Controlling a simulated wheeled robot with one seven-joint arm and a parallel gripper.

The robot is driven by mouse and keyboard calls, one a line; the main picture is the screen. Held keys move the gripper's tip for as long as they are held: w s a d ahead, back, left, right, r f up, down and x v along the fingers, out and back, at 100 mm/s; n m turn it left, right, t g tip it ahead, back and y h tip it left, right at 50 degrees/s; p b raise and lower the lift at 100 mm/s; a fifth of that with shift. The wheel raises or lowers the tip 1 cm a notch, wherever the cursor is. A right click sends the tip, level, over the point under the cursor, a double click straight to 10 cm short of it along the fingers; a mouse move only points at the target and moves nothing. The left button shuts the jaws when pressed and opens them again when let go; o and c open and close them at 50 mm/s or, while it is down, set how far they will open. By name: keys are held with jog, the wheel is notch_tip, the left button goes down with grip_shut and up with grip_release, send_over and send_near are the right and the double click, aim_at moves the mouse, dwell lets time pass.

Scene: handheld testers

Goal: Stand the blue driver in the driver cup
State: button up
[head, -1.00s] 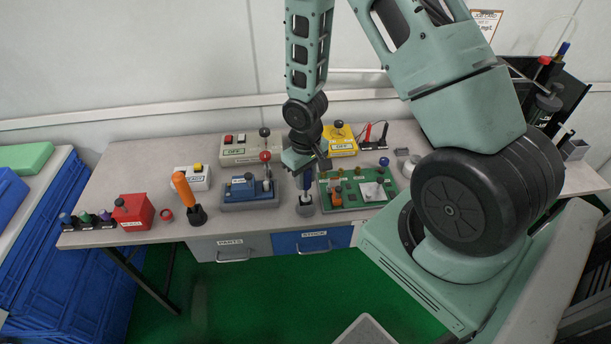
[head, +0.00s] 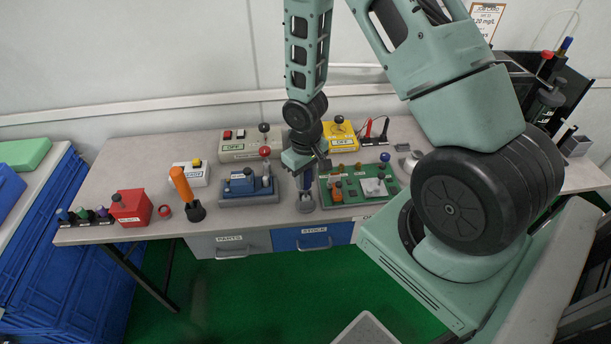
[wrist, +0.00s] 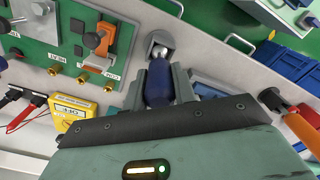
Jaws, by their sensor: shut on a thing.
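The blue driver (head: 308,182) is held handle-up in my gripper (head: 308,168), over the front edge of the bench. In the wrist view its dark blue handle (wrist: 158,84) sits between the two fingers, with a short metal part beyond it. The small grey driver cup (head: 306,204) is directly below the driver. It also shows in the wrist view (wrist: 163,37), with the driver's metal end at its mouth. How deep the tip is in the cup is hidden.
A green board (head: 352,200) stands close right of the cup, and a blue lever box (head: 247,190) to its left. An orange handle (head: 180,184) stands upright in a black base farther left. Yellow and beige testers are behind. The bench front edge is close.

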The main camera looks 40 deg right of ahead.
jog(key=shift+f, duration=0.45)
jog(key=o, duration=1.1)
jog(key=shift+r, duration=0.1)
notch_tip(320, 180, up, 17)
jog(key=shift+r, duration=0.15)
jog(key=s+a+r+n, duration=0.2)
jog(key=a, duration=0.4)
jog(key=s+a+r+n, duration=0.1)
jog(key=s+a+r, duration=0.15)
jog(key=a, duration=0.35)
jog(key=s+a+r+n, duration=0.1)
jog(key=s+a, duration=0.2)
jog(key=s, duration=0.1)
jog(key=s+a+r+n, duration=0.1)
jog(key=s+a+n, duration=0.1)
jog(key=s+a, duration=0.2)
jog(key=s+a+r+n, duration=0.1)
jog(key=s+a+r, duration=0.1)
jog(key=s, duration=0.3)
jog(key=shift+s+a+y, duration=0.2)
jog(key=shift+a+y, duration=0.1)
jog(key=shift+a, duration=0.5)
